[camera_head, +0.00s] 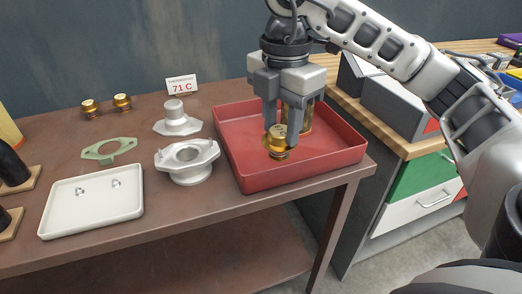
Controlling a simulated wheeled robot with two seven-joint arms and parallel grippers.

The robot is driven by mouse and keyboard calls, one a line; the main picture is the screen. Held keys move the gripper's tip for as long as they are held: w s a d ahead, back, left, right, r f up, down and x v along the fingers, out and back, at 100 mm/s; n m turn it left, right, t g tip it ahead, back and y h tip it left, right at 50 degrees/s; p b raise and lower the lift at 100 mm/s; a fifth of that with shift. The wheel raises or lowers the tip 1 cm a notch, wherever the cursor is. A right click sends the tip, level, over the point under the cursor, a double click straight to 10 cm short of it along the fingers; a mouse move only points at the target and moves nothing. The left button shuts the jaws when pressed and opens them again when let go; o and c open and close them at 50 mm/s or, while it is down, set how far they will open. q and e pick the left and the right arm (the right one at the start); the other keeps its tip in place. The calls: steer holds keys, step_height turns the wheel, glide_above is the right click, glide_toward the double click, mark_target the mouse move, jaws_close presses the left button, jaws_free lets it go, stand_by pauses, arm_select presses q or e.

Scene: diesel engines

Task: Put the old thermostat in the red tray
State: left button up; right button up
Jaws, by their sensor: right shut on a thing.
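The red tray (318,165) stands on the right end of the brown bench. My right gripper (279,143) points down into the tray and is shut on a brass thermostat (278,150). The thermostat is upright, low over the tray floor; I cannot tell whether it touches. My fingers hide part of its sides. A taller brass-coloured cylinder (303,118) shows behind the gripper, partly hidden. Two more brass thermostats (90,107) (122,101) stand at the back left of the bench. My left gripper is not in view.
A housing (187,163) and a cover (176,122) stand left of the tray. A green gasket (109,150) and a white tray (92,212) with small metal parts lie further left. A "THERMOSTAT 71 C" sign (182,85) stands behind. A wooden-topped cabinet (415,147) is at the right.

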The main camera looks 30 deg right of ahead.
steer(key=w+d+f, duration=0.1)
steer(key=w+f, duration=0.2)
steer(key=w+d+f, duration=0.1)
steer(key=w+f, duration=0.3)
steer(key=w+d+f, duration=0.1)
steer(key=w+f, duration=0.2)
steer(key=f, duration=0.1)
steer(key=shift+w+d+f, duration=0.15)
steer(key=shift+w, duration=0.2)
steer(key=shift+f, duration=0.25)
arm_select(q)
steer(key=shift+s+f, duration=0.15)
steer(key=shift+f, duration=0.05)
